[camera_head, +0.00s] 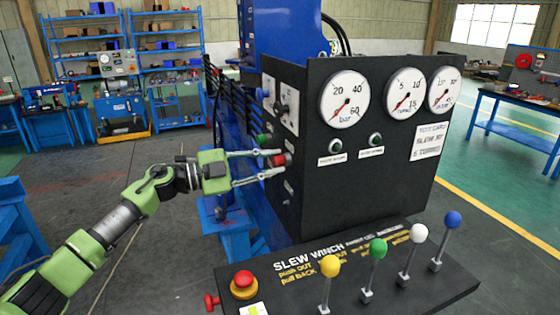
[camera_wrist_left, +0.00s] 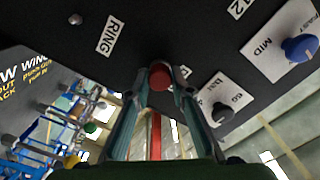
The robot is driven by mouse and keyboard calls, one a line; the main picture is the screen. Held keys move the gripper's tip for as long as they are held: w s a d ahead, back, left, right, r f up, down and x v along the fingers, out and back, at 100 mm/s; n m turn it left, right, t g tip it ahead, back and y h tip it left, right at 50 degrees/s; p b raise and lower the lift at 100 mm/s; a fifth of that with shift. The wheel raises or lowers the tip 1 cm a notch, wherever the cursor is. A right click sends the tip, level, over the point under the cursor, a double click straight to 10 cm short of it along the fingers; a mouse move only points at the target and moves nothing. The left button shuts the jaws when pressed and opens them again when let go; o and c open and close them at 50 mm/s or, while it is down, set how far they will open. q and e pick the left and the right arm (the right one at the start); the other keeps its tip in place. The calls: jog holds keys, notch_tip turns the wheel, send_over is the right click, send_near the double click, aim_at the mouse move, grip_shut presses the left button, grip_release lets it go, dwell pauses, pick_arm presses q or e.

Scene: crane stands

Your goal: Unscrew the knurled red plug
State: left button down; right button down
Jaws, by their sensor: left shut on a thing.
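The red plug (camera_head: 278,160) sticks out of the left side face of the black gauge panel, below a green fitting. In the left wrist view the red plug (camera_wrist_left: 160,76) shows as a round red end between the fingertips. My left gripper (camera_head: 277,166) comes in from the left, level with the plug, and its two fingers are shut on it. In the left wrist view the left gripper (camera_wrist_left: 160,85) points at the panel face with the plug at its tips. The plug's knurling is too small to make out. My right gripper is not in view.
The black panel (camera_head: 320,215) carries several gauges. Levers with yellow (camera_head: 330,266), green, white and blue knobs stand on the console in front, beside a red stop button (camera_head: 243,281). A blue knob (camera_wrist_left: 300,48) and a black knob (camera_wrist_left: 222,113) share the plug's face.

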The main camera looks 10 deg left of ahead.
pick_arm(q)
jog(key=shift+f+n, duration=0.2)
jog(key=shift+n, duration=0.8)
jog(key=n, duration=0.2)
jog(key=shift+a+n, duration=0.1)
jog(key=shift+n, duration=1.4)
jog(key=shift+n, duration=1)
jog(key=n, duration=0.3)
jog(key=shift+n, duration=0.3)
